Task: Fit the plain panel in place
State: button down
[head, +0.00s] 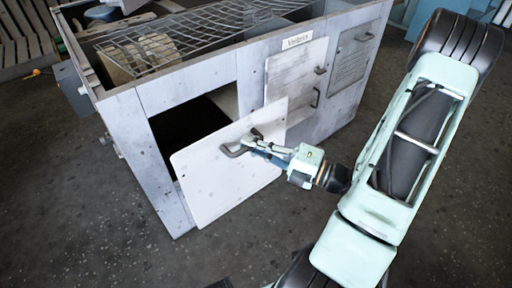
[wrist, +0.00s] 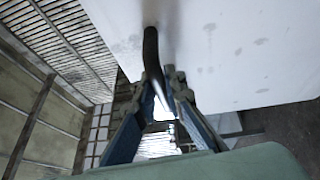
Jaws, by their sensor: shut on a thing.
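The plain panel (head: 220,178) is a flat, white, lightly speckled sheet with a dark bar handle (head: 241,144). My gripper (head: 257,139) is shut on that handle and holds the panel tilted in front of the housing's dark opening (head: 189,126). The panel covers the lower right part of the opening and appears to stand apart from the housing front (head: 148,98). In the wrist view the panel (wrist: 215,50) fills the upper right, and its handle (wrist: 151,60) runs down between my fingers. The panel's back face is hidden.
Right of the opening, a second panel with a handle (head: 296,72) sits on the housing front under a label, with a vented or printed panel (head: 354,52) further right. A wire grille (head: 180,35) lies over the housing top. The dark floor (head: 90,215) in front is clear.

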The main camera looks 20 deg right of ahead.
jog(key=w+a+b, duration=0.1)
jog(key=w+a, duration=0.2)
jog(key=w, duration=0.7)
jog(key=w+a+f+b, duration=0.1)
jog(key=w+a, duration=0.2)
jog(key=w, duration=0.7)
jog(key=shift+w+a, duration=0.15)
jog(key=shift+a, duration=0.15)
jog(key=shift+b, duration=0.6)
jog(key=shift+b, duration=0.6)
jog(key=shift+w+f+y, duration=0.1)
jog(key=shift+w+y, duration=0.1)
jog(key=shift+y, duration=0.1)
jog(key=shift+f, duration=0.5)
jog(key=shift+f, duration=0.2)
dwell(0.3)
jog(key=shift+w+f, duration=0.1)
jog(key=shift+f, duration=0.1)
dwell(0.5)
